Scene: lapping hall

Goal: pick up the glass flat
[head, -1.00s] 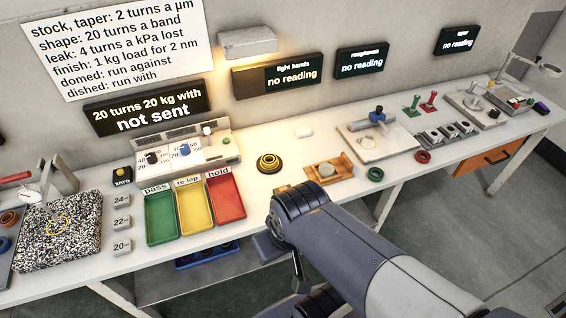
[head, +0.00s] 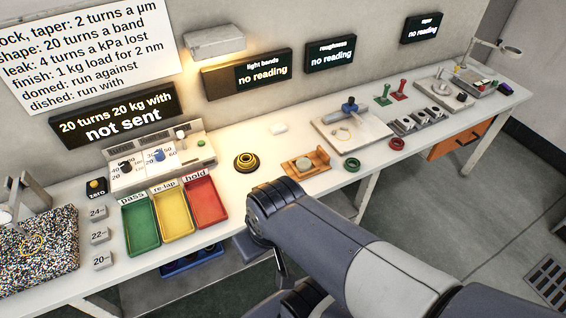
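A pale round disc (head: 304,163), which looks like the glass flat, rests in a small wooden holder (head: 320,157) in the middle of the bench. It is small here, so I cannot be sure it is glass. My arm reaches in from the lower right, and its dark bent joint is in front of the bench edge, just below and left of the holder. My gripper is not visible; the arm's end is hidden behind or below that joint. Nothing is seen touching the disc.
A black and yellow ring stack (head: 246,162) stands left of the holder, and a green ring (head: 352,164) to its right. Green, yellow and red trays (head: 205,203) lie farther left. A grey plate with a blue-handled tool (head: 349,108) stands behind right.

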